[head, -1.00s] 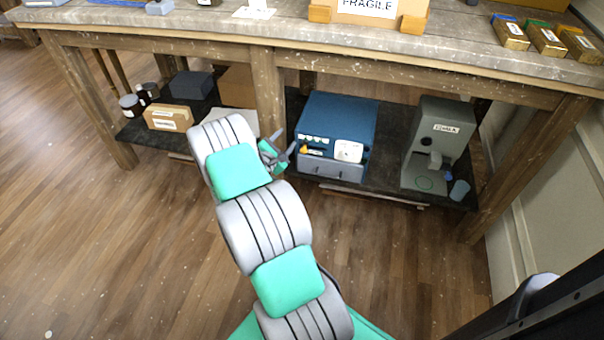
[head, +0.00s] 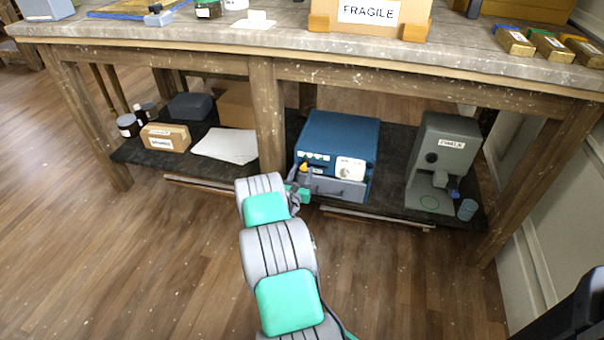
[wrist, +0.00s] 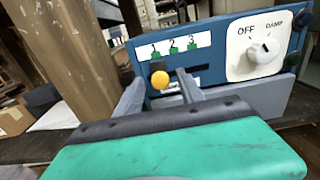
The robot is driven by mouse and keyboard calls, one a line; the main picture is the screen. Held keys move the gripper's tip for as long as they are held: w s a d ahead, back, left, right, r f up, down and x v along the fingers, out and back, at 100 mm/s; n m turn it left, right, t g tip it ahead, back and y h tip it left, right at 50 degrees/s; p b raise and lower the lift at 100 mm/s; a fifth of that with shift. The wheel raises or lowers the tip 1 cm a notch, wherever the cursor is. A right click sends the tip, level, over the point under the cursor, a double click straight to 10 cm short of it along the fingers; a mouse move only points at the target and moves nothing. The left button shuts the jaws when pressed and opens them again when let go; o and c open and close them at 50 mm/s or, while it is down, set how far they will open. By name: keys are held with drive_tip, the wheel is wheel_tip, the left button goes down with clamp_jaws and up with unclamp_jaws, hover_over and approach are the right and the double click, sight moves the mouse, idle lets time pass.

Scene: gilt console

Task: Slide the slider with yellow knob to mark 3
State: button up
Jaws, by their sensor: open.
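The blue box (head: 340,135) stands on the lower shelf, its front panel facing me. Its yellow knob (wrist: 160,80) shows in the wrist view below the white label (wrist: 173,45) with marks 1, 2 and 3, nearest mark 1. It also shows small in the head view (head: 304,167). My gripper (wrist: 160,87) is open, with one finger left of the knob and one right of it as seen by the wrist. I cannot tell how deep the knob sits between them. Part of the slider's slot is hidden by the right finger.
A white dial (wrist: 262,50) marked OFF and DAMP is right of the slider. A grey drawer front (head: 335,189) is below the panel. A wooden post (head: 268,115) stands close left of the box. A grey machine (head: 440,155) is to the right, and the tabletop (head: 220,35) is overhead.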

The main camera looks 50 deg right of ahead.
drive_tip(key=shift+c, duration=0.3)
clamp_jaws()
idle(1.0)
